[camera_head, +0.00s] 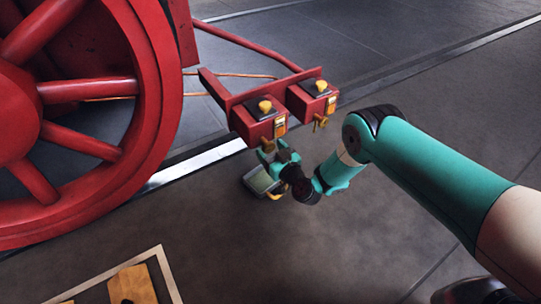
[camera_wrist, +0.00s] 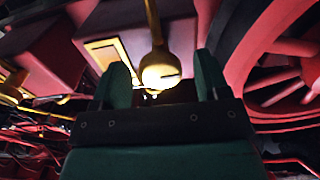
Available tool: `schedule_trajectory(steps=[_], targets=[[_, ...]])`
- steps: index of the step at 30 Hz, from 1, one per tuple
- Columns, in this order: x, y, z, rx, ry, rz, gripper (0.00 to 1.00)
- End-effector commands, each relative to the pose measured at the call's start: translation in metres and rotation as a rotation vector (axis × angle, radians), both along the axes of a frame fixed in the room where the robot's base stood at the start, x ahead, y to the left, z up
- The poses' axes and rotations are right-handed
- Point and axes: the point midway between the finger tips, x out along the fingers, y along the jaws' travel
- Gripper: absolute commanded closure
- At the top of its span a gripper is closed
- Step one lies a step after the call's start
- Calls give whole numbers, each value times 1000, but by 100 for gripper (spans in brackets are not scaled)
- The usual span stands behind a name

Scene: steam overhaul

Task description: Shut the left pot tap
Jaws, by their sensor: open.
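The left pot (camera_head: 254,124) is a red box with a yellow cap on a dark top plate and a brass-framed plate on its front. In the wrist view, a brass tap with a round end (camera_wrist: 160,73) on a thin stem shows between my two dark green fingers. My gripper (camera_head: 275,150) is open, just below and in front of the left pot. In the wrist view my gripper (camera_wrist: 163,80) has a finger on either side of the brass end, with no clear contact. In the head view the left tap is hidden behind my gripper.
The right pot (camera_head: 313,97) stands close by, with its own brass tap (camera_head: 320,122) hanging below. A large red spoked wheel (camera_head: 150,80) is at the left. A metal rail (camera_head: 190,163) runs behind. A framed board (camera_head: 130,284) lies at bottom left.

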Motion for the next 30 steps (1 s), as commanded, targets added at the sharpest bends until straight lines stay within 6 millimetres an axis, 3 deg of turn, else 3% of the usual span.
schedule_trajectory(steps=[12, 18, 30], targets=[[3, 2, 1, 1, 1, -1, 34], [3, 2, 1, 1, 1, -1, 79], [3, 3, 1, 54, 35, 0, 79]])
